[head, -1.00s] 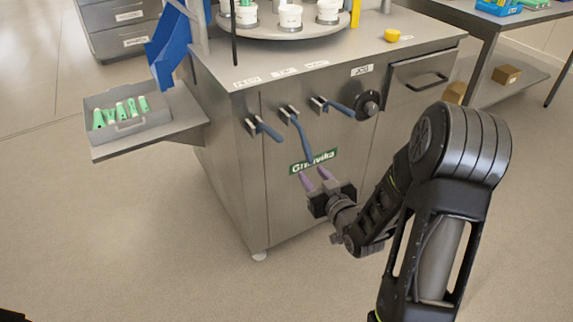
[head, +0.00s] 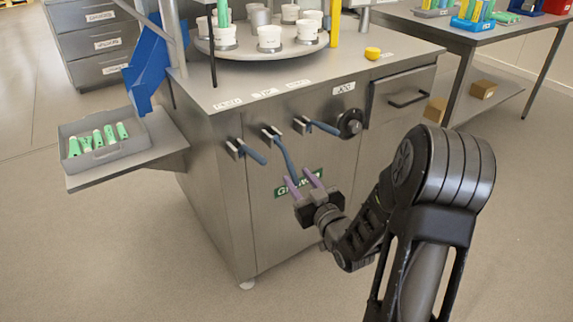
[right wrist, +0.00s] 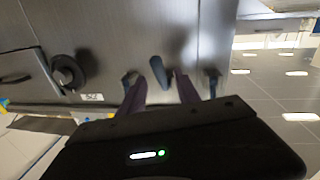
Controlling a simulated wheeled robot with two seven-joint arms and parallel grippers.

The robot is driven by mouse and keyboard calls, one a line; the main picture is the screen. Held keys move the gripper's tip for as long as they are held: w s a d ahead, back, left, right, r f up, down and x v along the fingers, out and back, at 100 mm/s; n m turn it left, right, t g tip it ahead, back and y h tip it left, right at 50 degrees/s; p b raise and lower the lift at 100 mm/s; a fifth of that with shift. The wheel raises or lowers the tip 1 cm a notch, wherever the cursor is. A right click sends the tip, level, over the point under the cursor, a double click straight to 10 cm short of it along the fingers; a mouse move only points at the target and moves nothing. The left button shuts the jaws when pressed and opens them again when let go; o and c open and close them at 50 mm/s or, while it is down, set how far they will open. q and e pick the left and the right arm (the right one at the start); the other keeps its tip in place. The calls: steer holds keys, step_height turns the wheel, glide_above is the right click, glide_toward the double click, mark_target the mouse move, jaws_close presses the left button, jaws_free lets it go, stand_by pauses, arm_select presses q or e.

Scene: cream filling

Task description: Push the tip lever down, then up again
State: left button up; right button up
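Three levers with blue handles stick out of the front of the steel machine (head: 225,190): a left one (head: 252,154), a middle one (head: 286,157) and a right one (head: 322,127). Their small labels are too blurred to read, so I cannot tell which is the tip lever. The middle handle slopes down. My right gripper (head: 298,174) is open, its purple fingers on either side of the middle handle's lower end. In the right wrist view, that handle (right wrist: 159,72) shows between the spread fingers (right wrist: 160,92), with visible gaps. My left gripper is not in view.
A black knob (head: 350,123) and a drawer (head: 402,95) are right of the levers. A side shelf at left holds a grey tray (head: 103,155) of green pieces. A turntable (head: 262,55) with white cups stands on top. The floor in front is clear.

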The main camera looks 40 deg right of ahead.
mark_target(287, 165)
steer(key=w, duration=0.5)
steer(key=w+d, duration=0.1)
steer(key=w, duration=0.1)
steer(key=shift+w+d+b, duration=0.1)
steer(key=shift+w+b, duration=0.05)
steer(key=shift+b, duration=0.15)
steer(key=shift+c, duration=0.5)
jaws_close()
stand_by(0.6)
